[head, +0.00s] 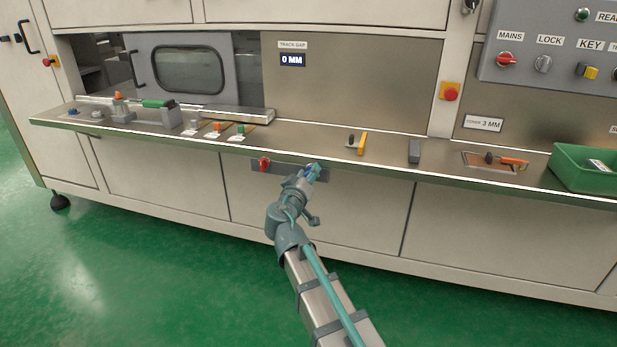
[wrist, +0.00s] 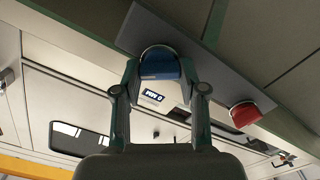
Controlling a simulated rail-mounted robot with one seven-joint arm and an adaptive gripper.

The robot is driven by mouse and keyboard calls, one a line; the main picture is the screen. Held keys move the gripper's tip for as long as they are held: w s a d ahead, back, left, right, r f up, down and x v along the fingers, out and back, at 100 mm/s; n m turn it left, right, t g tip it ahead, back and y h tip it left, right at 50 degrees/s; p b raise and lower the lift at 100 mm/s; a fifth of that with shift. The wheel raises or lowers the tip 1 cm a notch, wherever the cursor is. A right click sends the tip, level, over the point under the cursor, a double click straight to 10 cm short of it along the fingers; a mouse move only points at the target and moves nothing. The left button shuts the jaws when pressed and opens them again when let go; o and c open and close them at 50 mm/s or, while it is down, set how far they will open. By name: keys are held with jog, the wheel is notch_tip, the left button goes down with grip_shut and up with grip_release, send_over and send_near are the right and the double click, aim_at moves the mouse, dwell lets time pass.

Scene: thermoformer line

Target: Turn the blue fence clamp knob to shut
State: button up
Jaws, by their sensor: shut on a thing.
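The blue knob (wrist: 158,63) sits on a grey plate under the front edge of the bench. In the wrist view it lies between the two fingertips of my gripper (wrist: 160,78), which is shut on it. In the head view my gripper (head: 312,170) is at the right part of the plate and hides most of this knob. The knob's pointer and any markings cannot be read. A red knob (wrist: 244,114) is on the same plate, and it also shows in the head view (head: 264,163), left of my gripper.
The steel bench top (head: 310,141) runs above the plate. A yellow-orange upright piece (head: 362,143), a grey block (head: 414,151) and a green bin (head: 580,177) stand on it to the right. A display (head: 292,60) reads 0 MM. Green floor is clear in front.

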jog(key=n, duration=0.5)
jog(key=shift+n+p, duration=0.3)
jog(key=shift+p, duration=0.05)
jog(key=n+p, duration=0.2)
jog(key=n, duration=0.3)
jog(key=shift+f, duration=0.15)
jog(key=shift+n, duration=0.3)
jog(key=o, duration=1.1)
jog(key=shift+o, duration=0.2)
jog(key=shift+a, duration=0.1)
jog(key=v, duration=1.2)
